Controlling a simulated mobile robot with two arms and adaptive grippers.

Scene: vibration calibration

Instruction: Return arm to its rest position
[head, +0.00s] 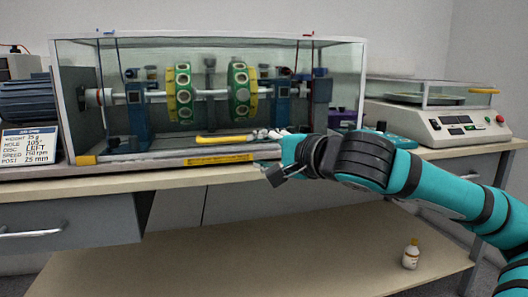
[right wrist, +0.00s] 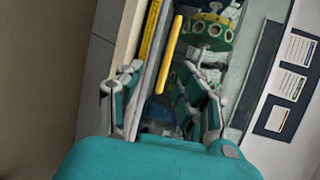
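My right arm (head: 400,170) reaches in from the right, teal with black bands. Its right gripper (head: 275,138) is at the front of a clear-walled test cabinet, near a yellow handle (head: 222,139). In the right wrist view the two fingers of this gripper (right wrist: 163,88) stand wide apart. The yellow handle also shows in this view (right wrist: 171,52), beyond and between the fingers, with no finger closed on it. My left gripper is not in view.
The cabinet (head: 205,43) holds a shaft with green and yellow discs (head: 242,91). A sign (head: 29,146) stands at left. A balance machine (head: 436,121) stands at right on the bench. A small bottle (head: 411,254) is on the lower shelf. The bench front is otherwise clear.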

